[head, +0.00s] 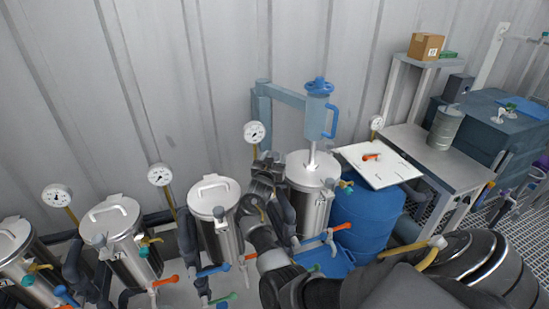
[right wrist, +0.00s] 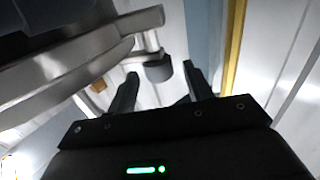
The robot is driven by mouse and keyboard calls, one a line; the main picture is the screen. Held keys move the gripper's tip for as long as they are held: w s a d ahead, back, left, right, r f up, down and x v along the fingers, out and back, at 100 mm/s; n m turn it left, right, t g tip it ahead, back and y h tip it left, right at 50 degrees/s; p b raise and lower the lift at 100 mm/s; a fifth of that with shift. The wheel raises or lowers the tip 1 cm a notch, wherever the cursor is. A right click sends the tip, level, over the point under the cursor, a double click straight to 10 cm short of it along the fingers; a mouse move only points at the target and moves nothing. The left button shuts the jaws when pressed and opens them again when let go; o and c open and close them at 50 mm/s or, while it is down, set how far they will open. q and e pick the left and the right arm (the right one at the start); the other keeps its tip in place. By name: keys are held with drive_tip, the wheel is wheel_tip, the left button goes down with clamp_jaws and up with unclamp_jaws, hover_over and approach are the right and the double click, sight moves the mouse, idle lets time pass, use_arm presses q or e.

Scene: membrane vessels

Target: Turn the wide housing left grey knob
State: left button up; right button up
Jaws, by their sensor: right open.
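The wide housing (head: 309,205) is a steel vessel in the middle right of the head view, with a lid and a blue press over it. My right gripper (head: 268,168) is just left of its lid, near the wall. In the right wrist view the housing's steel rim (right wrist: 60,75) fills the upper left. A grey knob (right wrist: 158,72) on a short steel stem shows beyond the open fingers of my right gripper (right wrist: 160,72), in line with the gap between them. I cannot tell how far it is from the fingertips. The knob is hidden in the head view. My left gripper is not in view.
Narrower steel vessels (head: 217,228) with gauges stand in a row to the left. A gauge (head: 254,132) rises behind my right gripper. A blue barrel (head: 368,222) and white board (head: 392,174) are right of the housing. A steel table (head: 455,168) stands farther right.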

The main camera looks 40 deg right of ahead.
drive_tip(key=b+v, duration=0.1)
drive_tip(key=v, duration=0.5)
drive_tip(key=shift+s+a, duration=0.25)
drive_tip(key=shift+a, duration=0.05)
